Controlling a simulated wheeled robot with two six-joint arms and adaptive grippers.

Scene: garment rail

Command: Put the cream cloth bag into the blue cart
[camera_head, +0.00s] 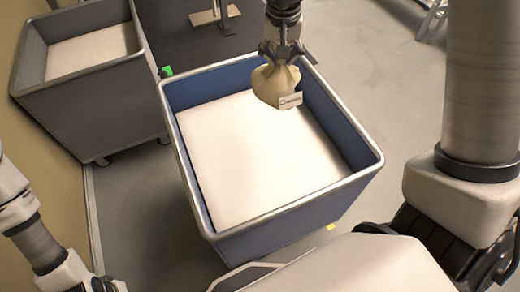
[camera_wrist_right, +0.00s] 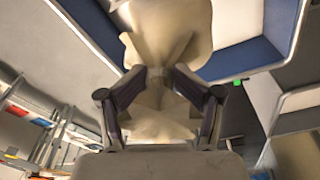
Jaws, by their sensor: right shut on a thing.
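The cream cloth bag (camera_head: 273,86) hangs from my right gripper (camera_head: 281,54), which is shut on its gathered top. The bag carries a small white label. In the head view it appears over the far right part of the blue cart (camera_head: 296,214), near its back wall. The cart has a white inner floor and looks empty. In the right wrist view the bag (camera_wrist_right: 172,35) is pinched between both fingers (camera_wrist_right: 160,85), and the blue cart (camera_wrist_right: 245,58) shows behind it. My left arm is at the lower left of the head view; its fingertips are not clearly seen.
A grey cart (camera_head: 95,108) with a white inside stands to the left of the blue one, close by. A green tag (camera_head: 167,71) is at the blue cart's back left corner. Open grey floor (camera_head: 405,85) lies to the right. The wrist view shows shelves (camera_wrist_right: 50,130) with coloured items.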

